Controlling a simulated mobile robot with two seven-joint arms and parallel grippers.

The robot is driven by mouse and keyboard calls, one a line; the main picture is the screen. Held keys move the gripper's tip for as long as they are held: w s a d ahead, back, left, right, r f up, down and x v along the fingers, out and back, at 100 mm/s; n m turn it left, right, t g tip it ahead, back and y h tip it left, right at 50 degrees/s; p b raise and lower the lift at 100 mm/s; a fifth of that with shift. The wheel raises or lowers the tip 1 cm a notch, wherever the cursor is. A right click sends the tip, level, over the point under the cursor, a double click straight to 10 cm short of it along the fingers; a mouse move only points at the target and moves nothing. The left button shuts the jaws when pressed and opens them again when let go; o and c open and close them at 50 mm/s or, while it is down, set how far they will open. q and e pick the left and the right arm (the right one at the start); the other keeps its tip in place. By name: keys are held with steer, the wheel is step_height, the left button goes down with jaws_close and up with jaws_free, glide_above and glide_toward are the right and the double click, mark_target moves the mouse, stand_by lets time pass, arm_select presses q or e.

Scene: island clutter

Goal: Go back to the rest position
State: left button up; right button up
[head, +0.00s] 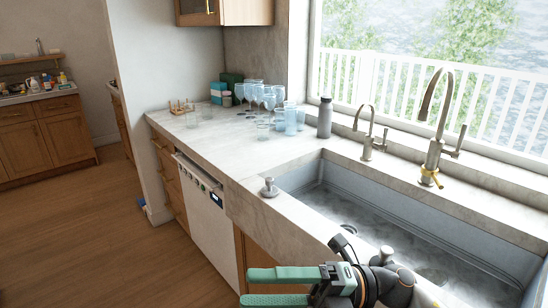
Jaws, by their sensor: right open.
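My right gripper (278,287) is at the bottom of the head view, in front of the sink's front edge. Its two green fingers point left and stand apart, with nothing between them. Its dark wrist and arm come in from the lower right, over the near rim of the sink. My left gripper is not in view.
A large sink (345,203) with two faucets lies beside my arm. The stone counter (217,142) bears several glasses (268,100), a grey bottle (325,118) and a soap pump (269,187). A dishwasher (205,215) is below.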

steer(key=w+d+f+m+t+h, duration=0.35)
steer(key=f+m+t, duration=0.3)
steer(key=m, duration=0.35)
steer(key=w+d+f+m+t+h+p, duration=0.1)
steer(key=w+d+f+m+t+h, duration=0.1)
steer(key=d+f+m+t+h, duration=0.45)
steer(key=w+d+f+m+t+h, duration=0.15)
steer(key=f+m+t, duration=0.45)
steer(key=m, duration=0.7)
steer(key=s+d+f+m+g+h, duration=0.3)
steer(key=s+f+m, duration=0.1)
steer(key=s+f, duration=0.4)
steer(key=s+d+f+m+g+h+p, duration=0.1)
steer(key=s+d+f+m+g+h, duration=0.2)
steer(key=s+f, duration=0.4)
step_height(320, 180, down, 4)
steer(key=shift+s+d+r+m+g, duration=0.1)
steer(key=shift+s+d+m+g, duration=0.2)
steer(key=shift+s+m+g, duration=0.15)
